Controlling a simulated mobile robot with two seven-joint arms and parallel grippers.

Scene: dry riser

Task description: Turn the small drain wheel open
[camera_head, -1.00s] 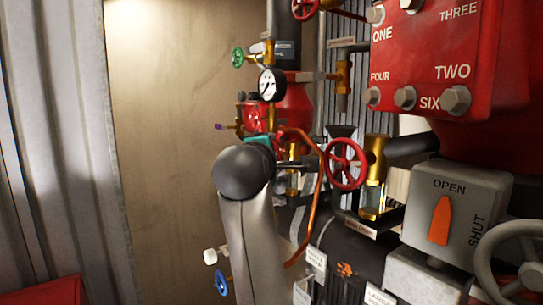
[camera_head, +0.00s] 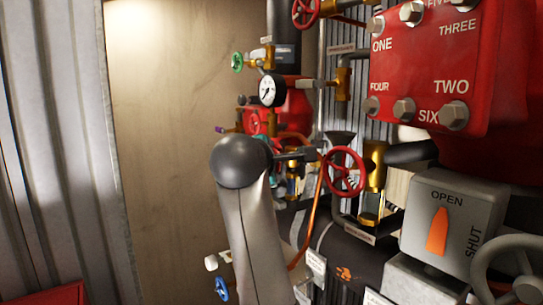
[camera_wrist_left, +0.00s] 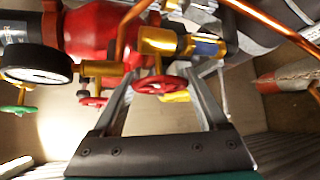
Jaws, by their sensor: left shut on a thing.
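A small red handwheel (camera_head: 344,171) stands on a brass valve (camera_head: 375,168) at the middle right of the head view. My left gripper (camera_head: 316,155) reaches in from the left and meets the wheel's left side. In the left wrist view, a red wheel (camera_wrist_left: 160,85) lies between the two fingers of my left gripper (camera_wrist_left: 160,78), which are shut on its rim. The exact finger contact is hard to make out. My grey forearm hides part of the pipework in the head view. My right gripper is not in view.
A white gauge (camera_head: 271,91) and a green wheel (camera_head: 237,62) are behind my wrist. A copper pipe (camera_head: 313,215) curves close by. A red bolted box (camera_head: 425,70) and a grey OPEN/SHUT box (camera_head: 450,220) stand right. The plain wall (camera_head: 165,150) side is clear.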

